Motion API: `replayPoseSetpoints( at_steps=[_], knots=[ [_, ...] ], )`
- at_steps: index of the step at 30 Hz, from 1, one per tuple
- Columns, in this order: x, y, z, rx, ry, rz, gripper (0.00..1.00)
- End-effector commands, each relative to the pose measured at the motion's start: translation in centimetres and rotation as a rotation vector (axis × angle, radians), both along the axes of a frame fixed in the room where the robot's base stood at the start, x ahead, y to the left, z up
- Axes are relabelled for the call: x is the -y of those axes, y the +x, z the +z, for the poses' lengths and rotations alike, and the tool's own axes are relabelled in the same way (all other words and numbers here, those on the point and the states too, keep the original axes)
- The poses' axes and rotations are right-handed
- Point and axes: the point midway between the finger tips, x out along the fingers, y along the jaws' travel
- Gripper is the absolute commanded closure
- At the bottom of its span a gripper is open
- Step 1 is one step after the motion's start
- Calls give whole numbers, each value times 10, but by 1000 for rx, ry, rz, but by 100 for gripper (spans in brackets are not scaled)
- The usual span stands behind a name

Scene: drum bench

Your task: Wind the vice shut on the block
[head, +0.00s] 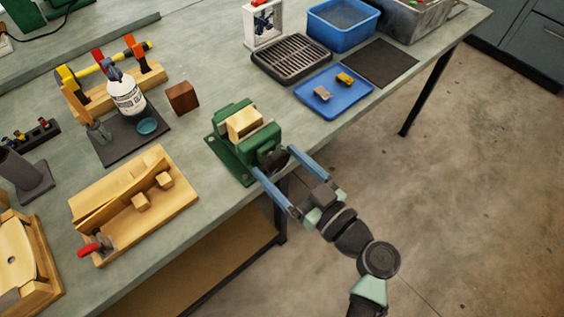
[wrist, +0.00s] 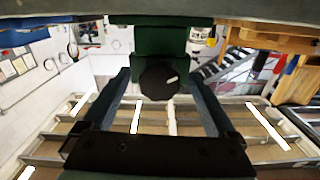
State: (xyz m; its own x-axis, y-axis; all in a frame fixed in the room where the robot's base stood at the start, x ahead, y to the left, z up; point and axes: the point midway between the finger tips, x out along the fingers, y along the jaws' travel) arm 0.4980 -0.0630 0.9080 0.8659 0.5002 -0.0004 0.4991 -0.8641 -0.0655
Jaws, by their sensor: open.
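The green vice (head: 231,158) stands at the front edge of the bench. A pale wooden block (head: 244,123) sits in the top of it, between its jaws; I cannot tell whether both jaws touch it. The vice's dark round knob (head: 276,159) faces out over the bench edge. My gripper (head: 273,160) is open, its two blue fingers to either side of the knob. In the wrist view the knob (wrist: 158,84) lies between the fingertips (wrist: 158,76), with gaps on both sides, in front of the green vice body (wrist: 160,42).
A wooden jig (head: 135,205) with small blocks lies left of the vice. A bottle (head: 125,95) on a dark mat and a brown block (head: 182,97) are behind. A blue tray (head: 335,103) and a black rack (head: 291,58) are to the right. The floor in front is clear.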

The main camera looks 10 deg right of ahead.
Motion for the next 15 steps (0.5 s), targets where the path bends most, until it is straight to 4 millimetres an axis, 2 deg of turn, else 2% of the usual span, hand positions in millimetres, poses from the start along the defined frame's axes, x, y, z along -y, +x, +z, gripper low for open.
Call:
replayPoseSetpoints(
  at_steps=[7, 15],
  knots=[
    [0, 1, 0, 0, 0, 0, 9],
    [0, 0, 0, 0, 0, 0, 58]
  ],
)
